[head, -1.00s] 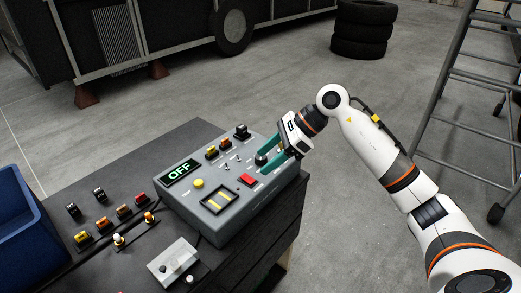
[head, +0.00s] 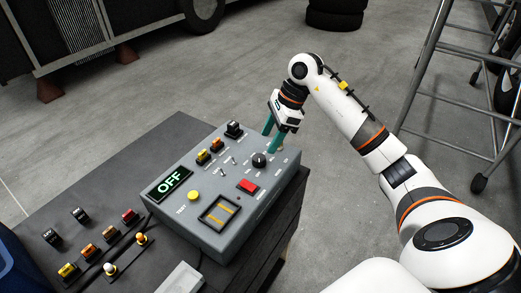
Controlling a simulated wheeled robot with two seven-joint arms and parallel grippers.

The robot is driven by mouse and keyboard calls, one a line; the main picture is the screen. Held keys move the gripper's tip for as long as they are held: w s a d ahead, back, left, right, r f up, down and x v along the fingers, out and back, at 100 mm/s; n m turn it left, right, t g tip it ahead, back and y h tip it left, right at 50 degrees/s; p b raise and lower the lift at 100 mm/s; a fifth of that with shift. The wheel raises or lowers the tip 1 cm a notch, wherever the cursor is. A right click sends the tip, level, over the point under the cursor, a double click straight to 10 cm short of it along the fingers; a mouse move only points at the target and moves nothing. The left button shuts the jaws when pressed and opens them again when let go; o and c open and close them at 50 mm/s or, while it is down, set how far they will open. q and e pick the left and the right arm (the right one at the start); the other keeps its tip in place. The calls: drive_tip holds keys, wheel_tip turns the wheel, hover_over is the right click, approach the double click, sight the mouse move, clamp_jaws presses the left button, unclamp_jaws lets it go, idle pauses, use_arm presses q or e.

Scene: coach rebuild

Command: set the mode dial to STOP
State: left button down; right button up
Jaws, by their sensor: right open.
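The mode dial (head: 259,160) is a black round knob near the right end of the grey control box (head: 228,241). Small labels sit around it, too small to read, and I cannot tell where its pointer stands. The box's display (head: 169,184) reads OFF in green. My right gripper (head: 271,141) has its two teal fingers apart and empty. It is above and behind the dial, near the box's far edge, and appears clear of the knob. My left gripper is not in view.
The box also carries a yellow button (head: 194,196), a red switch (head: 247,186), a framed panel (head: 220,212) and small toggles. Several loose switches lie on the dark bench (head: 95,193) at left. A ladder (head: 440,90) stands at the right.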

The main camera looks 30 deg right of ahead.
sight(259, 157)
drive_tip(key=p+x, duration=0.1)
drive_tip(key=x, duration=0.4)
drive_tip(key=shift+w+a+f, duration=0.15)
drive_tip(key=shift+a+f, duration=0.05)
drive_tip(key=shift+f, duration=0.05)
drive_tip(key=shift+a+f, duration=0.1)
drive_tip(key=shift+f, duration=0.4)
drive_tip(key=shift+c, duration=1.3)
drive_tip(key=c, duration=0.7)
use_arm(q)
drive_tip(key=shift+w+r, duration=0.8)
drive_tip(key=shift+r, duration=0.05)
use_arm(e)
drive_tip(key=shift+c, duration=0.2)
